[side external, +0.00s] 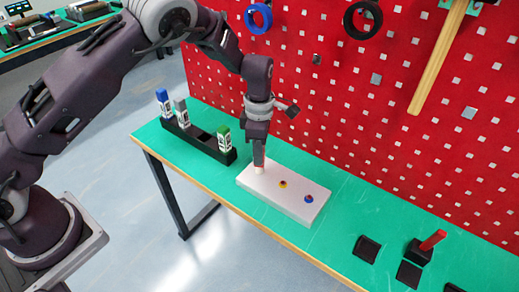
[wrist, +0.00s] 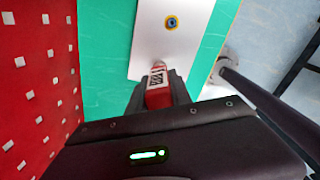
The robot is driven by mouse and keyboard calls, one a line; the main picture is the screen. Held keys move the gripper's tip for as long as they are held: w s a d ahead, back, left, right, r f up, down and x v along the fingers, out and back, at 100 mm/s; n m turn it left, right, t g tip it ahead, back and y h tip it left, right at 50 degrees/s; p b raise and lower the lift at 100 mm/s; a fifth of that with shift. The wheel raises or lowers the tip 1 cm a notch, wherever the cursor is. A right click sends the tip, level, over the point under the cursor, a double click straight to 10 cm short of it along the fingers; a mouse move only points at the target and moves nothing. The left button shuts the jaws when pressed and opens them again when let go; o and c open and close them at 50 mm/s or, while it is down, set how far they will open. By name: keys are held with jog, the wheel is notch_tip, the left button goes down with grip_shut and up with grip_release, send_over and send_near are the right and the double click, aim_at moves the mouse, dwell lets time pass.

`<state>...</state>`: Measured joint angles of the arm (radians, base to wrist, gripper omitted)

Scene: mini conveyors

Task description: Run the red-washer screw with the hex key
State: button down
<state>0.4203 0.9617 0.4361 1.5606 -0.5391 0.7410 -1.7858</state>
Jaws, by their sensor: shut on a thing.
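My gripper (side external: 259,155) is over the left end of the white block (side external: 313,208), pointing down. In the wrist view, its fingers are shut on a tool with a red-and-white handle (wrist: 158,92), whose pale lower end reaches down toward the block. I cannot tell whether its tip touches a screw. A screw with a yellow washer (side external: 283,184) is in the middle of the block, and one with a blue washer (side external: 308,198) is further right. No red washer shows; the spot under the tool is hidden.
A black rack (side external: 207,143) behind left holds blue-topped (side external: 163,101), grey-topped (side external: 182,111) and green-topped (side external: 224,138) tools, with a gap. Black pads (side external: 366,249) and a holder with a red stick (side external: 433,240) are at right. The red pegboard (side external: 340,100) stands close behind.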

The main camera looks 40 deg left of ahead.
jog(key=m, duration=0.4)
jog(key=shift+m, duration=0.4)
jog(key=m, duration=0.6)
jog(key=shift+m, duration=0.3)
jog(key=m, duration=0.6)
jog(key=shift+m, duration=0.3)
jog(key=m, duration=0.5)
